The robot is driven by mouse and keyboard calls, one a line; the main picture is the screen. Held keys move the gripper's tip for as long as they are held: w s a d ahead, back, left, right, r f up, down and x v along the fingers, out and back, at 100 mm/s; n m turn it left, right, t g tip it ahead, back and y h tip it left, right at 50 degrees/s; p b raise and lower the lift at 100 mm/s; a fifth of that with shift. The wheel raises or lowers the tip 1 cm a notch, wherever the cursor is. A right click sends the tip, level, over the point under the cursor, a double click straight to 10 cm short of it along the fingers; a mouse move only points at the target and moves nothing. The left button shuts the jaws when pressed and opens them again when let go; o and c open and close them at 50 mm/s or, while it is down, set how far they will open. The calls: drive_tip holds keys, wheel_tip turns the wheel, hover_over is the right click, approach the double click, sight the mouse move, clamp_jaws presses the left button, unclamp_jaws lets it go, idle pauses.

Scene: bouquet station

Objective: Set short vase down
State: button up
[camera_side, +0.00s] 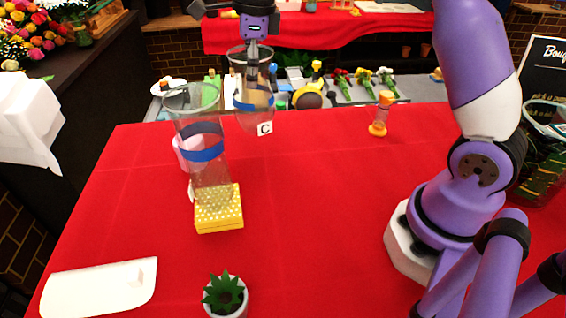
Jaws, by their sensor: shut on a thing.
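The short vase (240,82) is clear glass with a dark blue band, at the upper middle of the side view. My gripper (254,40) comes down from above and is shut on the vase's rim. The vase looks roughly upright. Its base is near a white card marked C (264,129) at the back of the red table (320,190). I cannot tell whether the base touches the table. The fingertips are small and partly merged with the glass.
The middle right is clear.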

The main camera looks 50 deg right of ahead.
sight(253, 105)
drive_tip(key=shift+f, duration=3.65)
drive_tip(key=o, duration=1.2)
